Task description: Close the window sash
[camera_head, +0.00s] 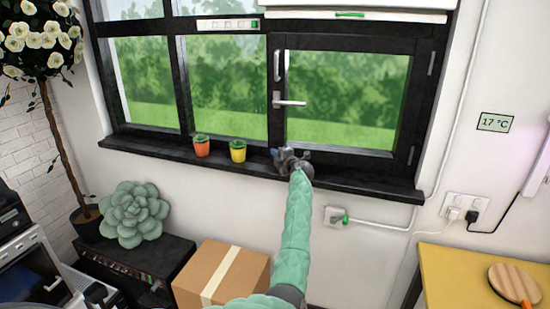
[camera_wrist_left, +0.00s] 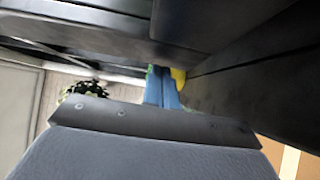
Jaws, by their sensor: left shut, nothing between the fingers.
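The window sash (camera_head: 347,149) is a black-framed pane in the right part of the window, with hinges on its right side. Its light lever handle (camera_head: 290,103) sits level on the left stile. The sash looks flush or nearly flush with the frame; I cannot tell whether a narrow gap remains. My left gripper (camera_head: 292,155) is at the sill, below the sash's lower left corner. In the left wrist view its blue fingers (camera_wrist_left: 163,90) are together and empty, close to dark frame members (camera_wrist_left: 200,22). Contact with the sash is unclear. My right gripper is not in view.
An orange pot (camera_head: 202,147) and a yellow pot (camera_head: 237,153) stand on the black sill (camera_head: 350,183), left of my gripper. A cardboard box (camera_head: 250,275) and a green succulent (camera_head: 134,214) are below. A yellow table (camera_head: 450,270) stands at right. The sill's right part is clear.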

